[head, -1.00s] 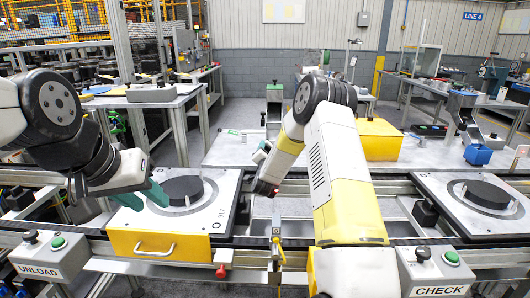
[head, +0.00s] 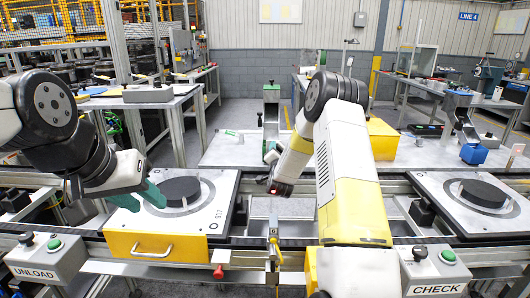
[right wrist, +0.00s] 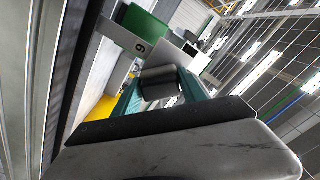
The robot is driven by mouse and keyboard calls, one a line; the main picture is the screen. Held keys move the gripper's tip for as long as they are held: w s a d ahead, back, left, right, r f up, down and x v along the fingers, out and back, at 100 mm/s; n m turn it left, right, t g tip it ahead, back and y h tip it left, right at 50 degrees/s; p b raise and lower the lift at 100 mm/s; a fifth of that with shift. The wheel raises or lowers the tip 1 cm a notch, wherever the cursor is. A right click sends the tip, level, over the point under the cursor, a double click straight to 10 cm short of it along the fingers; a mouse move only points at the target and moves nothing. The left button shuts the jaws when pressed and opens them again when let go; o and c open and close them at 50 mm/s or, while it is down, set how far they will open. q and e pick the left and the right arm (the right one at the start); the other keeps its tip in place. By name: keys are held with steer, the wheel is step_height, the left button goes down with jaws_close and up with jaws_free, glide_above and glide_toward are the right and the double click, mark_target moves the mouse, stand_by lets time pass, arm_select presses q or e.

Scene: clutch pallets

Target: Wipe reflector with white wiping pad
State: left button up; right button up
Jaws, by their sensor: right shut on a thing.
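My right gripper (head: 271,153) is over the middle of the line, in front of a green-topped post (head: 272,98) on the grey bench. In the right wrist view its green fingers (right wrist: 162,86) are shut on a dark grey cylindrical piece (right wrist: 158,84). A pale flat face (right wrist: 153,54) shows just beyond that piece; I cannot tell whether it is the white wiping pad. A green block (right wrist: 139,27) with a plate marked 6 is near it; I cannot make out the reflector for certain. My left gripper (head: 140,198) is open and empty, beside the left pallet's black disc.
The left pallet (head: 222,197) and right pallet (head: 430,188) each bear a black disc. UNLOAD (head: 38,272) and CHECK (head: 440,289) button boxes stand in front.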

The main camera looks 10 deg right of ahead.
steer(key=shift+d, duration=0.65)
steer(key=shift+w+a, duration=0.15)
steer(key=shift+a, duration=0.45)
steer(key=shift+w+a, duration=0.15)
steer(key=shift+a, duration=0.45)
steer(key=shift+w+a+r, duration=0.1)
steer(key=shift+w+a, duration=0.05)
steer(key=shift+a, duration=0.4)
steer(key=shift+c, duration=0.6)
steer(key=shift+w+a, duration=0.15)
steer(key=shift+a, duration=0.65)
steer(key=shift+w+a, duration=0.15)
steer(key=shift+a, duration=0.6)
steer(key=shift+s, duration=0.1)
steer(key=shift+v, duration=3)
steer(key=shift+s, duration=0.1)
steer(key=shift+v, duration=1.4)
